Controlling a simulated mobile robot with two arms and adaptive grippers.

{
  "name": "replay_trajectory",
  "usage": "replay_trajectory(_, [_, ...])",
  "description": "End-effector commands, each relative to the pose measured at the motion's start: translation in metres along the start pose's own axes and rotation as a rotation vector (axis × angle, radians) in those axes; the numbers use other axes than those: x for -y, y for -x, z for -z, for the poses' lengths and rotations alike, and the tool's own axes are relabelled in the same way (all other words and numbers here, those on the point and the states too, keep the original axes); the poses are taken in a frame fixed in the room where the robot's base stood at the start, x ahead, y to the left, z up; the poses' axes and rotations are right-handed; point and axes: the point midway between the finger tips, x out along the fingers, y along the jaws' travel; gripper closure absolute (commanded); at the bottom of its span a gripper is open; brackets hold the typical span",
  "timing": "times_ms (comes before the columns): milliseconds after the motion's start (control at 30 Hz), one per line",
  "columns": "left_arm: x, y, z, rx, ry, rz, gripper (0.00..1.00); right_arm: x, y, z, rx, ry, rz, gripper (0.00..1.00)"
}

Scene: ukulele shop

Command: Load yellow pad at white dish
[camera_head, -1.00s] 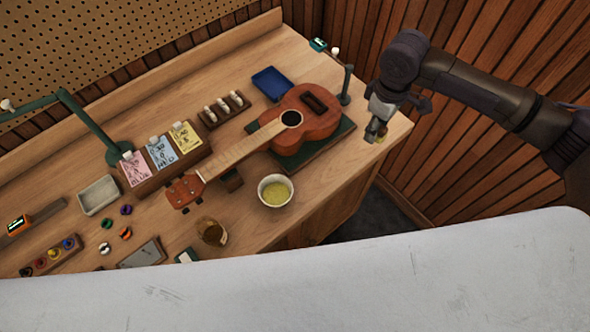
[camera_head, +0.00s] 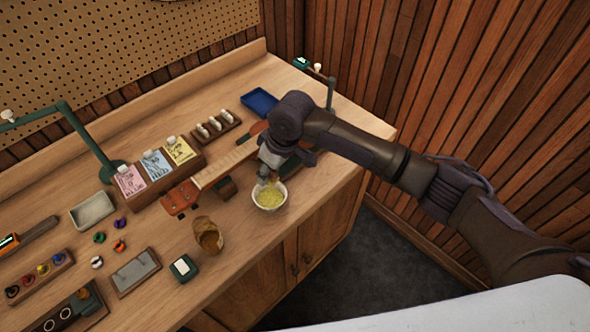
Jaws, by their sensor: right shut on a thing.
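The white dish (camera_head: 269,208) is a small round bowl with yellow contents, standing on the workbench near its front edge. My right gripper (camera_head: 266,178) points down over the far side of the dish. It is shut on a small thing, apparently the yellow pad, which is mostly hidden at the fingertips. I cannot tell whether the held thing touches the dish's contents. My left gripper is not in view.
A blue tray (camera_head: 259,101) lies behind.

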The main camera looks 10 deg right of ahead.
Motion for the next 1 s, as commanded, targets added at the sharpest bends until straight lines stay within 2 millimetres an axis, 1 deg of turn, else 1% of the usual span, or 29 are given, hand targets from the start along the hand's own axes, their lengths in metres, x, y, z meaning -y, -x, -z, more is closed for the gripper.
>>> replay_trajectory(200, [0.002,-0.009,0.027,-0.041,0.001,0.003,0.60,0.001,-0.008,0.000,-0.003,0.001,0.001,0.94])
replay_trajectory(300, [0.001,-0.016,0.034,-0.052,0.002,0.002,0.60,0.000,-0.015,-0.003,-0.003,0.001,0.001,0.94])
replay_trajectory(433, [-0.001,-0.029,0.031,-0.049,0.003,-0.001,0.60,-0.001,-0.026,-0.006,-0.003,0.001,0.001,0.94])
replay_trajectory(767, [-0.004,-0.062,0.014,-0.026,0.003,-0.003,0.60,-0.005,-0.054,-0.014,-0.003,0.001,-0.001,0.94])
replay_trajectory(833, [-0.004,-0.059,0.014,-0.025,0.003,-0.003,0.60,-0.004,-0.057,-0.015,-0.002,0.000,0.002,0.94])
replay_trajectory(1000, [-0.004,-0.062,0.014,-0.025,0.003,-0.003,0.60,-0.006,-0.073,-0.020,-0.002,-0.001,0.002,0.94])
